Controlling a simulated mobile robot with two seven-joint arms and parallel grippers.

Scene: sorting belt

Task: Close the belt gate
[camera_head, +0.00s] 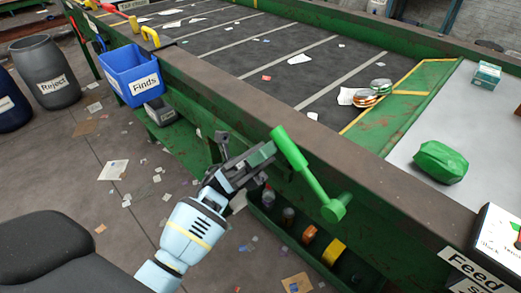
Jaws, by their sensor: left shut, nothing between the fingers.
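A bright green lever (301,168) is mounted on the green side wall of the sorting belt (270,65). It tilts up and to the left from its round pivot, with its thick end at the top. My left gripper (268,151) is shut and empty, with its tips close beside the upper part of the lever on its left. I cannot tell whether they touch it. A yellow-edged frame (397,93) lies across the belt's right end; I cannot tell whether it is part of the gate. My right gripper is not in view.
A blue Finds bin (131,76) hangs on the belt's side, and a grey Reject barrel (45,72) stands left. A trough (268,214) with several small items runs below the lever. Scraps litter the floor.

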